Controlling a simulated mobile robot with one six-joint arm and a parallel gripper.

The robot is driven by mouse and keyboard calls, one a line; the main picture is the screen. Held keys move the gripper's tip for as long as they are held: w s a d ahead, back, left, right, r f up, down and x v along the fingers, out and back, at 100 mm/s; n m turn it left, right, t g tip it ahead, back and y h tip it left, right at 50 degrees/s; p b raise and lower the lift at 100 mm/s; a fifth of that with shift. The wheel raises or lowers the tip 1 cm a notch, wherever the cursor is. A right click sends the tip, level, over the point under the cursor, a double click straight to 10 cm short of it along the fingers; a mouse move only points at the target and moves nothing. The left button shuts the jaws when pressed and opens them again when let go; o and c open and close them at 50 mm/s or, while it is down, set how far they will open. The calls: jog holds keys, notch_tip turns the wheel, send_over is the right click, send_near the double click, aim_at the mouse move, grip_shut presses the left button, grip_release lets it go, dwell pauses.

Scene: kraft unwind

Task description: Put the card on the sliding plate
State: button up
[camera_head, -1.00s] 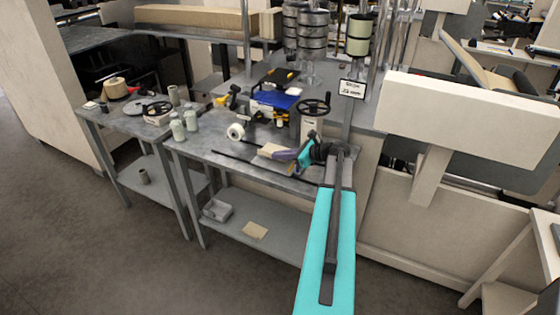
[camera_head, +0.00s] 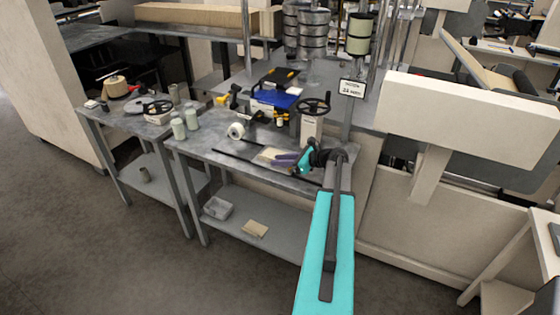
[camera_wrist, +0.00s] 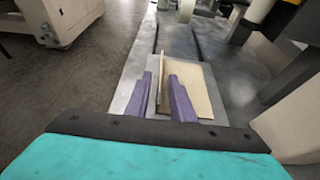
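The beige card (camera_wrist: 195,85) is at the fingertips in the wrist view, over the light grey sliding plate (camera_wrist: 129,88). A thin upright beige strip (camera_wrist: 161,82) stands between the fingers; I cannot tell whether it is part of the card. My gripper's purple fingers (camera_wrist: 160,76) are apart, with gaps beside the strip, so it looks open. The right finger overlaps the card's face and hides part of it. In the head view my gripper (camera_head: 277,159) is low over the front table, beside the small pale card (camera_head: 266,155).
A lower shelf holds a small grey tray (camera_head: 218,208) and a beige block (camera_head: 255,229).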

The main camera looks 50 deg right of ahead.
jog(key=shift+r, duration=0.2)
jog(key=b+v, duration=0.3)
jog(key=v, duration=0.9)
dwell(1.1)
